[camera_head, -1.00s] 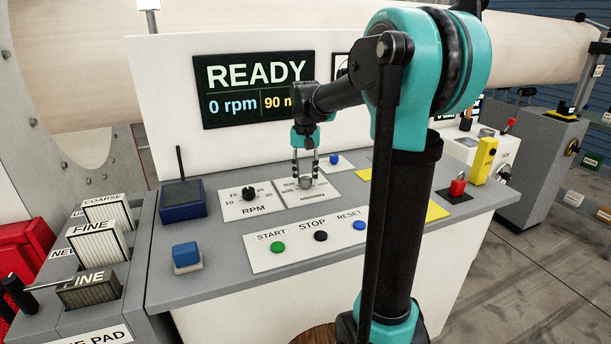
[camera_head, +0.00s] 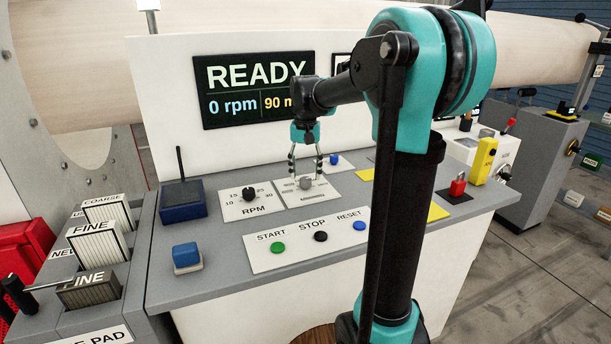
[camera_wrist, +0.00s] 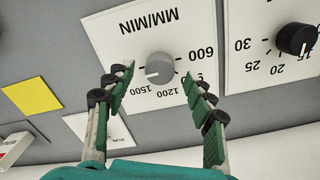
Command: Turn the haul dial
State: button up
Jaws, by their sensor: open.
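The haul dial is a grey round knob (camera_head: 306,183) on a white plate on the console. In the wrist view the knob (camera_wrist: 159,66) sits on a plate marked MM/MIN with numbers from 600 to 1500. Its white pointer mark is toward the 1500 side. My gripper (camera_head: 305,178) is above the dial, pointing down. In the wrist view my gripper (camera_wrist: 160,78) is open, with its green-padded fingers on either side of the knob and visible gaps between them and it.
A black RPM knob (camera_head: 249,193) is on the plate beside it. START (camera_head: 278,247), STOP (camera_head: 320,236) and RESET (camera_head: 359,226) buttons are in front. A blue block (camera_head: 186,255) and a dark blue box (camera_head: 183,200) are at left. The screen (camera_head: 254,90) reads READY, 0 rpm.

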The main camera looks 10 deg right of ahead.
aim_at(306, 179)
notch_tip(306, 179, up, 10)
jog(key=shift+r, duration=0.2)
dwell(0.4)
